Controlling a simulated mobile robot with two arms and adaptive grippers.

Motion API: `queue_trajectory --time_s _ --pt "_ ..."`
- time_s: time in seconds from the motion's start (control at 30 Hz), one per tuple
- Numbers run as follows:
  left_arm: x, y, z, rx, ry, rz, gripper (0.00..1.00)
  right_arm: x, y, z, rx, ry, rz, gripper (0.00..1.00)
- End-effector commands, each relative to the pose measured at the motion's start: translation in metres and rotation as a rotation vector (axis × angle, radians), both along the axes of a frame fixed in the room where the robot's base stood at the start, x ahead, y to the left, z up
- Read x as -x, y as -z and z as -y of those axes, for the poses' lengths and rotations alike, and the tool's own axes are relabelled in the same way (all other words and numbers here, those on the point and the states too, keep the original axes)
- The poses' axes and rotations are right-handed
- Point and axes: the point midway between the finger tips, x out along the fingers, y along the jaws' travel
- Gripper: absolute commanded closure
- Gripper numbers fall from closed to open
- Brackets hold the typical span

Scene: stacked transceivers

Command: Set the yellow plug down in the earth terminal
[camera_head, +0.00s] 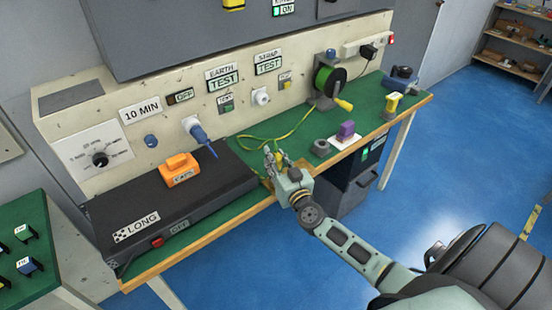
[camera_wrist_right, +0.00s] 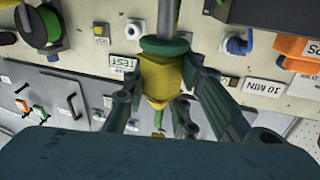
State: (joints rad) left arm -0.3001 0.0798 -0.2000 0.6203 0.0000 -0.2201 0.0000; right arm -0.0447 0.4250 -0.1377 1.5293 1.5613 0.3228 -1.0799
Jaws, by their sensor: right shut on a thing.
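My right gripper (camera_head: 273,159) is over the green bench, just right of the black LONG box. In the right wrist view its fingers are closed around the yellow plug (camera_wrist_right: 160,80), which has a green collar and a grey rod at the upper end. In the head view the plug is mostly hidden by the fingers. A yellow-green cable (camera_head: 298,128) runs from the green reel (camera_head: 329,80) toward the gripper. I cannot pick out the earth terminal with certainty; an EARTH TEST sign (camera_head: 222,76) is on the back panel. My left gripper is not in view.
The black LONG box (camera_head: 165,208) bears an orange block (camera_head: 179,170). A blue plug (camera_head: 198,133) sticks out of the panel nearby. A grey round piece (camera_head: 321,148) and a purple block (camera_head: 346,131) are right of the gripper, near the bench's front edge.

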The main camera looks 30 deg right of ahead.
Motion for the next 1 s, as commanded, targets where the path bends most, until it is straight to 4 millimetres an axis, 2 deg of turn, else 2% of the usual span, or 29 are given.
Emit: queue_trajectory --time_s 1.0 --pt "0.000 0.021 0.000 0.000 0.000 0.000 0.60 0.000 0.026 0.000 0.000 0.000 0.001 1.00"
